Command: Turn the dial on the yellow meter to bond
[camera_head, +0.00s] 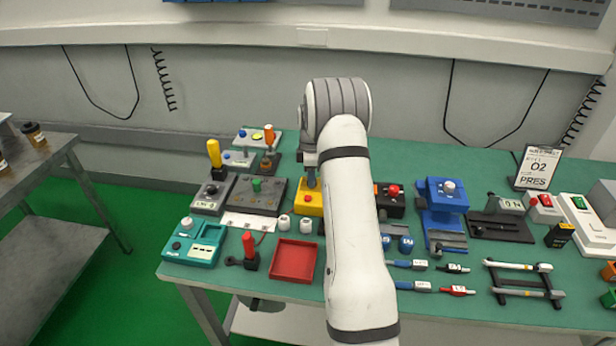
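The yellow meter (309,210) appears to be the small yellow box in the middle of the green table, with a red part on its top. Its right side is hidden behind my white arm. Its dial markings, including any bond mark, are too small to read. My gripper (311,183) points down just above and behind the yellow box. It is small and partly hidden by the arm, so I cannot tell whether it is open or shut, or touching the box.
A red tray (293,261), two white cups and a teal device (194,243) stand in front and to the left. A black box with a red knob (394,190) and a blue fixture (447,196) stand to the right. The table is crowded.

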